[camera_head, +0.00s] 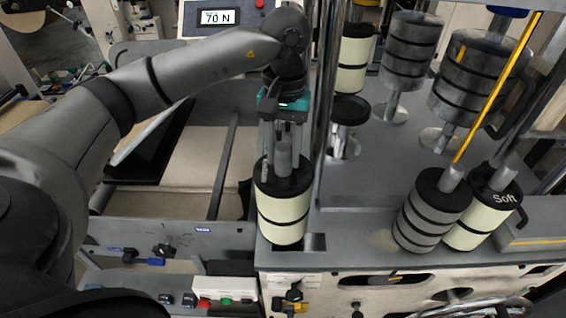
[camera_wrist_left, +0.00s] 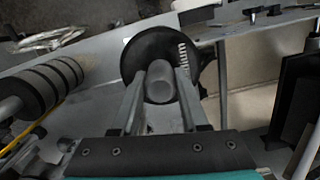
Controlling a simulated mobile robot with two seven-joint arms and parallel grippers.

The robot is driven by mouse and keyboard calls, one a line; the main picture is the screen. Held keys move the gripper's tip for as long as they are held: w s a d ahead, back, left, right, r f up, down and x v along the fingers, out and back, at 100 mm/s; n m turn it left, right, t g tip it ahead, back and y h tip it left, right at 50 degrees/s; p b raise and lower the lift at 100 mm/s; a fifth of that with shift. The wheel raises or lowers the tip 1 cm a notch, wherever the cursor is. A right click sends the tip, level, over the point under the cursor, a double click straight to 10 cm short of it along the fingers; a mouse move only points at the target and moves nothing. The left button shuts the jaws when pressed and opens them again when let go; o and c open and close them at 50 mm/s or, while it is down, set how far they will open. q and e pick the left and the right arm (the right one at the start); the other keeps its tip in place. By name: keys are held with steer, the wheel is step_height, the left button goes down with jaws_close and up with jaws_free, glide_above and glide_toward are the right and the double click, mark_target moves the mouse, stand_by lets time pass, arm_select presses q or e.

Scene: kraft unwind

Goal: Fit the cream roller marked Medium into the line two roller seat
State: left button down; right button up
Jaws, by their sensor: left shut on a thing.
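A cream roller (camera_head: 283,220) with black bands and a black top stands upright at the front left corner of the grey deck. My left gripper (camera_head: 284,158) comes down from above, shut on the grey shaft at its top. In the left wrist view the fingers (camera_wrist_left: 162,88) lie on both sides of the shaft, above the black roller end (camera_wrist_left: 143,52). A dark rectangular opening (camera_head: 316,243) shows beside the roller's foot; I cannot tell whether the roller touches the deck. My right gripper is out of view.
A cream roller marked Soft (camera_head: 483,220) and a grey banded roller (camera_head: 428,215) stand close together to the right. Several grey rollers and another cream roller (camera_head: 353,60) stand behind. A vertical metal post (camera_head: 326,100) rises just right of my gripper. A display (camera_head: 218,17) reads 70 N.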

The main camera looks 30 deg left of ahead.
mark_target(283, 167)
arm_select(q)
step_height(283, 167, down, 3)
steer(key=shift+f, duration=0.15)
steer(key=shift+f, duration=0.1)
steer(key=shift+c, duration=2.1)
jaws_free()
